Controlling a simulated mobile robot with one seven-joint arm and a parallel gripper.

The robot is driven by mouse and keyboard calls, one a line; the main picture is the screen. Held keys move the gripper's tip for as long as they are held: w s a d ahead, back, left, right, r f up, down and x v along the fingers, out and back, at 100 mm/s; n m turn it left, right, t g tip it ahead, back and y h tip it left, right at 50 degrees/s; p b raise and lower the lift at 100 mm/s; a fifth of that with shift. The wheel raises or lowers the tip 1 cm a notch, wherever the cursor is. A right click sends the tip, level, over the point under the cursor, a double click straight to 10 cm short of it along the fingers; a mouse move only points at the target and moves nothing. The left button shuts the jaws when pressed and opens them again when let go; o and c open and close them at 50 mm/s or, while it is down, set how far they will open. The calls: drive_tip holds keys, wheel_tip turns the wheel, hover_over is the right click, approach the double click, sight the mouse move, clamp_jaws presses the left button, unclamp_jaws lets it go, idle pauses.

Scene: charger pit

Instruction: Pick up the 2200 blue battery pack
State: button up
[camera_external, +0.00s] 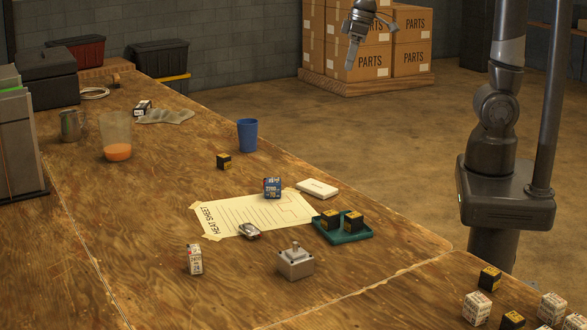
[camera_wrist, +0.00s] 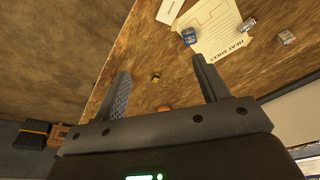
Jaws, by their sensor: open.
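The blue battery pack (camera_external: 272,188) stands upright on the top edge of the paper heat sheet (camera_external: 232,221), mid-table. Its number is too small to read surely. It also shows in the wrist view (camera_wrist: 189,36), at the top beside the sheet, above the right fingertip. My gripper (camera_external: 350,66) is high at the top of the external view, past the table's far edge and well apart from the pack. In the wrist view my gripper (camera_wrist: 160,67) has its two fingers spread, with nothing held between them.
A white box (camera_external: 317,188) and a green tray (camera_external: 343,236) with two black-yellow packs stand right of the blue pack. A black-yellow pack (camera_external: 223,161) and blue cup (camera_external: 247,134) are behind it. A metal box (camera_external: 295,262) and white pack (camera_external: 195,260) stand in front.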

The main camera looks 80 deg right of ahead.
drive_tip(key=w+a+f+g, duration=0.1)
drive_tip(key=w+a+f, duration=0.2)
drive_tip(key=w+f, duration=0.3)
drive_tip(key=w+a+f+g, duration=0.1)
drive_tip(key=w+a+f, duration=0.25)
drive_tip(key=w, duration=0.35)
drive_tip(key=n+g, duration=0.1)
drive_tip(key=g, duration=0.1)
hover_over(272, 180)
drive_tip(key=f, duration=1.3)
drive_tip(key=shift+w+a+f, duration=0.25)
drive_tip(key=shift+w+f, duration=0.05)
drive_tip(key=shift+f, duration=0.05)
drive_tip(key=f, duration=0.5)
drive_tip(key=shift+s+f, duration=0.3)
drive_tip(key=shift+f, duration=0.1)
drive_tip(key=f, duration=0.5)
drive_tip(key=shift+s+d+f, duration=0.1)
drive_tip(key=shift+d, duration=0.1)
drive_tip(key=c, duration=1.2)
